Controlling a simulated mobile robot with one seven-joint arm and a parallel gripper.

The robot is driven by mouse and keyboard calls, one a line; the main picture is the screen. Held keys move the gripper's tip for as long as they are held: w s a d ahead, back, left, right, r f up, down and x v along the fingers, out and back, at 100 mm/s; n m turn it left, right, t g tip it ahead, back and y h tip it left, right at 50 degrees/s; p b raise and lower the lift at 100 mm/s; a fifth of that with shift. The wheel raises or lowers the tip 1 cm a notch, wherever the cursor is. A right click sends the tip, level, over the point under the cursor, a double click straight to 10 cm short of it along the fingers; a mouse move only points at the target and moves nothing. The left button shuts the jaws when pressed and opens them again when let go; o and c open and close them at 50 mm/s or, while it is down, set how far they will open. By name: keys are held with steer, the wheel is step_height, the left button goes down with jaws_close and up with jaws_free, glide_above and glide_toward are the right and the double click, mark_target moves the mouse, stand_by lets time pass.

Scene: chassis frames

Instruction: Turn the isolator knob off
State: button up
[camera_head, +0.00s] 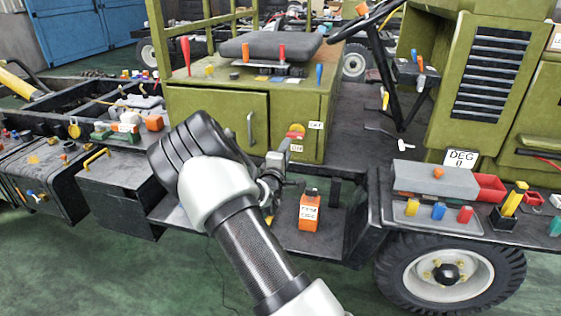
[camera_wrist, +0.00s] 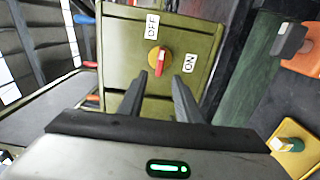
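The isolator knob (camera_head: 296,131) is a yellow disc with a red handle on the front of the green seat box. In the wrist view the knob (camera_wrist: 158,59) has an OFF label (camera_wrist: 152,26) above it and an ON label (camera_wrist: 189,63) to its right. Its red handle lies roughly up and down in that picture, the red end towards the bottom. My gripper (camera_wrist: 159,82) is open, one finger on each side below the knob, with nothing held. In the head view my gripper (camera_head: 279,160) is just below the knob, partly hidden by my wrist. I cannot tell whether the fingers touch it.
The green seat box (camera_head: 215,115) has a door with a handle and carries a seat (camera_head: 270,45) and levers. An orange labelled box (camera_head: 309,212) stands below right of my gripper. A steering wheel (camera_head: 365,22) is further right. The dark floor right of the box is largely open.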

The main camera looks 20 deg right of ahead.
steer(key=v, duration=0.8)
steer(key=shift+s+p, duration=0.2)
steer(key=shift+p, duration=0.2)
steer(key=shift+a, duration=0.15)
steer(key=s+a+r+m+g+y, duration=0.5)
steer(key=s+a+r+m+y, duration=0.4)
steer(key=s+a, duration=0.25)
steer(key=s+r+m+g+y, duration=0.1)
steer(key=s+r+g, duration=0.15)
steer(key=s, duration=1.05)
steer(key=s+r+m+g, duration=0.15)
steer(key=s+r, duration=0.25)
steer(key=s, duration=0.9)
step_height(320, 180, up, 20)
steer(key=p, duration=2)
steer(key=shift+w+p, duration=0.2)
steer(key=shift+p, duration=0.15)
steer(key=shift+a+r, duration=0.1)
